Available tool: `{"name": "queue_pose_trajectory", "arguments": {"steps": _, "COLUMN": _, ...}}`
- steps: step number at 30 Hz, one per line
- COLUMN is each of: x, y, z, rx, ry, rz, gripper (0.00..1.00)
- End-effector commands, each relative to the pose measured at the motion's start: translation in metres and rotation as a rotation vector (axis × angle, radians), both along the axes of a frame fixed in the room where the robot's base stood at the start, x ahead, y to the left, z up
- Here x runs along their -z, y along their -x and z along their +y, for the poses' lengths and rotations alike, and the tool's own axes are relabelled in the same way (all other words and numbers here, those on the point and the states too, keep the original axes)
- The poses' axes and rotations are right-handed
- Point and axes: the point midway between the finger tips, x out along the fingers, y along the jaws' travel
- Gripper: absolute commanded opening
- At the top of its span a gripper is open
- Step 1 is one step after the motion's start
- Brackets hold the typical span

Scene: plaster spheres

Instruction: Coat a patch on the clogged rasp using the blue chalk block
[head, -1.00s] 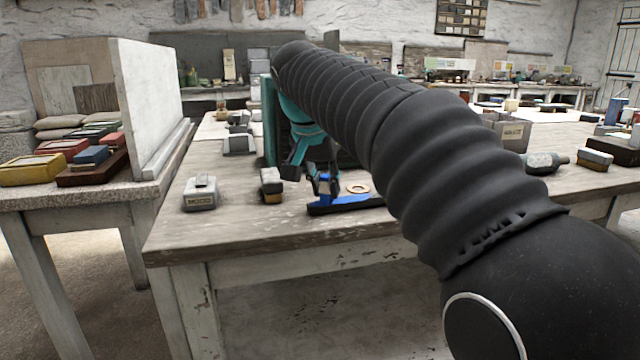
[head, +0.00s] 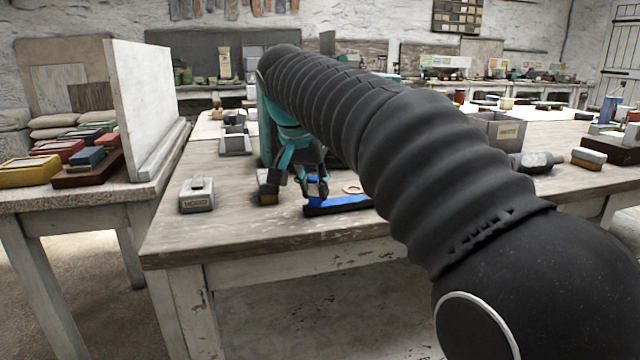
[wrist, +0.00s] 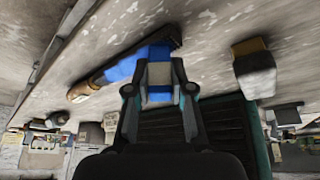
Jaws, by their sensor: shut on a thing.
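The rasp (head: 340,206) lies near the front edge of the worn table, dark along its side, with a broad blue patch on its top face. My arm hides its right end in the head view. The wrist view shows the rasp's blue stretch (wrist: 125,69) and its brown handle (wrist: 82,91). My gripper (head: 318,190) is shut on the blue chalk block (head: 313,191), over the rasp's left part. The block seems to touch the rasp, but the exact contact is hidden. In the wrist view my gripper (wrist: 160,90) covers much of the block.
A dark teal-edged panel stands behind my gripper. The table's front left is clear.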

Motion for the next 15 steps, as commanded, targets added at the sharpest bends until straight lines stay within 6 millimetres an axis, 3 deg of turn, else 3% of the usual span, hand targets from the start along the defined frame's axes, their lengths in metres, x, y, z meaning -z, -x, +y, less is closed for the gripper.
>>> {"name": "queue_pose_trajectory", "arguments": {"steps": 7, "x": 0.001, "y": 0.003, "z": 0.012, "rx": -0.001, "ry": 0.000, "rz": 0.000, "gripper": 0.00}}
{"name": "queue_pose_trajectory", "arguments": {"steps": 15, "x": 0.001, "y": 0.000, "z": 0.000, "rx": 0.001, "ry": 0.000, "rz": 0.000, "gripper": 0.00}}
